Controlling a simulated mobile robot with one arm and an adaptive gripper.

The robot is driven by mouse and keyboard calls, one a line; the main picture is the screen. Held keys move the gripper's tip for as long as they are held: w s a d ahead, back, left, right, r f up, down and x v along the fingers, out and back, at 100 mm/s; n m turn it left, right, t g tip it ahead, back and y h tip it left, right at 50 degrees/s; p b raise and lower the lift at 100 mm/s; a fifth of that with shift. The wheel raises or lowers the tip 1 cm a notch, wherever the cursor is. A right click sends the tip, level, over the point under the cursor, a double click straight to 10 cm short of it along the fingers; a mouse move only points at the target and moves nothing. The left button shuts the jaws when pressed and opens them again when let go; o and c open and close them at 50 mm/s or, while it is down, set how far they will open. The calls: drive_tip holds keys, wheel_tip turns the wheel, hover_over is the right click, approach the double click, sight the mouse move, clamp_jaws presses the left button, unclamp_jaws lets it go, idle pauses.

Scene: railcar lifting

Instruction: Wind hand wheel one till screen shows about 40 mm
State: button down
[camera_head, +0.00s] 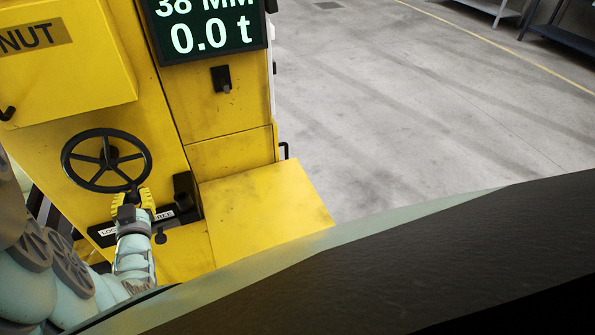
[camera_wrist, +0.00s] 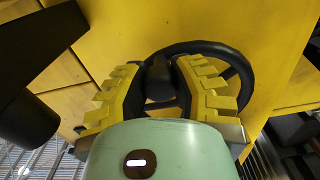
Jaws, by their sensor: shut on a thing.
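The black spoked hand wheel (camera_head: 106,160) is on the front of the yellow machine, at the left in the head view. It also shows in the wrist view (camera_wrist: 205,47), behind the gripper's fingers. My gripper (camera_head: 134,198) is at the lower right of the wheel's rim. In the wrist view, its yellow ribbed fingers (camera_wrist: 160,85) are shut on the wheel's dark handle (camera_wrist: 158,80). The dark screen (camera_head: 206,28) at the top reads 38 MM and 0.0 t in white; its upper edge is cut off. I cannot read the wheel's number.
A yellow box labelled NUT (camera_head: 65,75) juts out above the wheel. A black switch (camera_head: 221,79) is below the screen. Open grey floor (camera_head: 420,120) lies to the right.

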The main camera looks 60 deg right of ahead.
drive_tip(key=shift+a+f, duration=0.1)
drive_tip(key=shift+f, duration=0.05)
drive_tip(key=shift+w+a+f+m+b, duration=0.25)
drive_tip(key=shift+w+a+m+b, duration=0.15)
drive_tip(key=shift+m+b, duration=0.6)
drive_tip(key=w+a+r+m+b, duration=0.4)
drive_tip(key=a+m+b, duration=0.3)
drive_tip(key=m, duration=0.6)
drive_tip(key=shift+w+a+r+m+b, duration=0.2)
drive_tip(key=shift+w+r+m+b, duration=0.25)
drive_tip(key=shift+b, duration=0.8)
